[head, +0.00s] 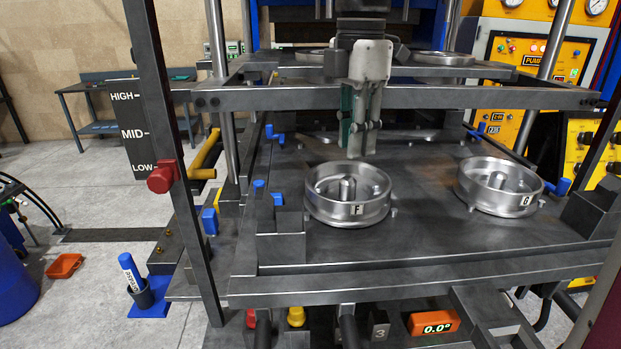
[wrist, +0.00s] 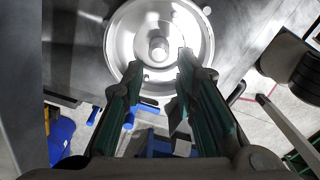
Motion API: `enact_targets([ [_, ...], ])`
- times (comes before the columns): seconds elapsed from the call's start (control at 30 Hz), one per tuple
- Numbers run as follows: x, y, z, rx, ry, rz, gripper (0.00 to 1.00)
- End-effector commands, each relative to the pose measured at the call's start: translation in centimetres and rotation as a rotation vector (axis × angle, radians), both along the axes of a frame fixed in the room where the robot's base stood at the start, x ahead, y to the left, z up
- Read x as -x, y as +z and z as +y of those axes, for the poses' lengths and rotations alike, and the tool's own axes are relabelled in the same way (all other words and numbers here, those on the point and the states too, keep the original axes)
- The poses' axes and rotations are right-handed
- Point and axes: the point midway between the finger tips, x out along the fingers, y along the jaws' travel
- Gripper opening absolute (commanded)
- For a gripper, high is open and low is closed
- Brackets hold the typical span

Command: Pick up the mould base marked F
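The mould base marked F (head: 349,209) is a round, shiny metal ring with a central post. It sits on the dark press plate, left of the mould base marked G (head: 498,189). My gripper (head: 361,152) hangs above and just behind base F in the head view, pointing down. In the wrist view a round metal mould base (wrist: 158,48) lies ahead of the fingers, with its post in the middle. The green-padded fingers (wrist: 158,75) are apart with nothing between them. I cannot tell the exact height of the fingertips over the base.
The press plate (head: 420,240) is bare between and in front of the two bases. A dark horizontal bar (head: 440,97) crosses behind my gripper. Blue blocks (head: 277,198) stand at the plate's left. A red knob (head: 162,177) is on the left upright.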

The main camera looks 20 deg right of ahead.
Motion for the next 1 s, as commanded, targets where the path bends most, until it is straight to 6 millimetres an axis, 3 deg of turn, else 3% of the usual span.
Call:
enact_targets([
  [0.1,0.1,-1.7,0.0,0.000,-0.001,0.003,0.27],
  [0.37,0.1,-3.5,0.1,-0.001,-0.001,0.001,0.27],
  [0.63,0.0,-7.2,0.3,-0.001,-0.001,0.002,0.27],
  [0.97,-0.2,-8.0,0.2,0.000,-0.001,-0.002,0.27],
  [1.0,-0.2,-8.0,0.2,0.000,-0.001,-0.002,0.20],
])
